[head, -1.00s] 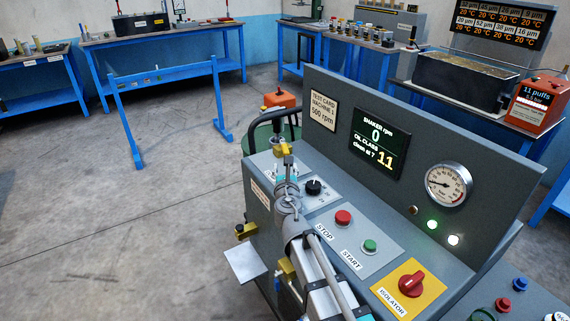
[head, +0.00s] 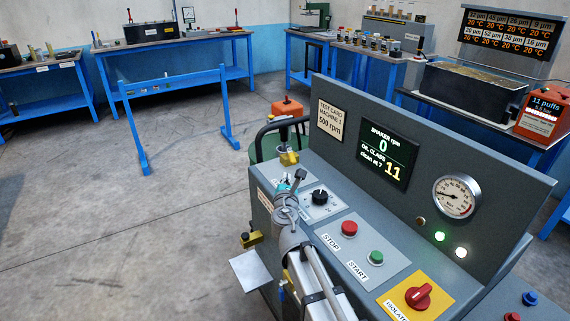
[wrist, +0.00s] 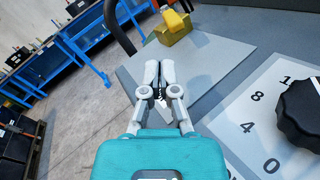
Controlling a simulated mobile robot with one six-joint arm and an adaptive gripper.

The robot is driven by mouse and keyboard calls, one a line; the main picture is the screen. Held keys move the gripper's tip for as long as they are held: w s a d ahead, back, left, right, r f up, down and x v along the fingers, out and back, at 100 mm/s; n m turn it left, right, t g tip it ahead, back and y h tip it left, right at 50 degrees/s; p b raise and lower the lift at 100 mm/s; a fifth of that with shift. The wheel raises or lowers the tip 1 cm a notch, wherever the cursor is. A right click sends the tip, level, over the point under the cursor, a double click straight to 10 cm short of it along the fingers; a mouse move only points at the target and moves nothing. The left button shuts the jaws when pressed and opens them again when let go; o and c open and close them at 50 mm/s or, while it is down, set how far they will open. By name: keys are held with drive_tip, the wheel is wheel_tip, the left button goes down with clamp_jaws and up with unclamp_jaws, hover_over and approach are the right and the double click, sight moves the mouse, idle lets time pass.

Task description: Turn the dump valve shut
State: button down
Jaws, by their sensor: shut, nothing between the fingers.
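A brass valve body (head: 289,158) with a yellow handle sits at the far left end of the grey console. It also shows at the top of the wrist view (wrist: 176,30), its yellow handle on top. A second brass fitting (head: 252,239) is low on the console's left side; I cannot tell from a label which one is the dump valve. My gripper (wrist: 158,75) has its fingertips together and holds nothing. In the wrist view it is over the console top, short of the brass valve and apart from it. In the head view my gripper (head: 298,179) is just below the valve.
A black dial (wrist: 300,112) on a numbered plate is right of my gripper. STOP (head: 349,228) and START (head: 375,257) buttons and a red isolator (head: 418,296) follow along the console. A dark curved rail (wrist: 118,25) stands left of the valve. Open floor lies left.

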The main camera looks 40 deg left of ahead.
sight(291, 157)
drive_tip(key=m, duration=0.2)
drive_tip(key=s+a+m, duration=0.1)
drive_tip(key=m, duration=0.1)
drive_tip(key=s+m, duration=0.1)
drive_tip(key=m, duration=0.1)
drive_tip(key=shift+s+a+m+h, duration=0.1)
drive_tip(key=shift+a+m+h, duration=0.3)
drive_tip(key=m, duration=0.2)
drive_tip(key=s+a+m, duration=0.1)
drive_tip(key=m, duration=0.1)
drive_tip(key=shift+s+t, duration=0.2)
drive_tip(key=shift+t, duration=0.1)
drive_tip(key=shift+s+a+m+h, duration=0.2)
drive_tip(key=shift+s+m, duration=0.1)
drive_tip(key=shift+m, duration=0.7)
drive_tip(key=shift+s+a+m+h, duration=0.15)
drive_tip(key=shift+s+m, duration=0.1)
drive_tip(key=shift+m, duration=0.75)
drive_tip(key=shift+w, duration=0.1)
drive_tip(key=x, duration=1)
drive_tip(key=shift+w+a, duration=0.15)
drive_tip(key=shift+w+d, duration=0.3)
drive_tip(key=shift+d, duration=0.25)
drive_tip(key=shift+w+d, duration=0.25)
drive_tip(key=shift+d, duration=0.3)
drive_tip(key=shift+w+d, duration=0.55)
